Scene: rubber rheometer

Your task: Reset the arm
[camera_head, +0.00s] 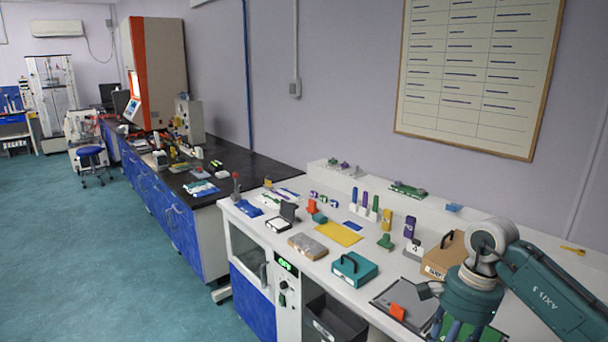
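A teal arm with a grey joint comes in from the right edge over the white bench and looks like my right arm. Its gripper (455,328) points down at the bottom right, and its lower end is cut off by the frame edge. I cannot tell whether its fingers are apart or together, or whether they hold anything. My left arm and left gripper do not show.
A dark tray with an orange piece (397,311) lies left of the gripper. A cardboard box (440,262), a teal case (354,270) and several small items crowd the white bench. A black-topped bench (240,165) stands farther back. The floor (70,260) at left is clear.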

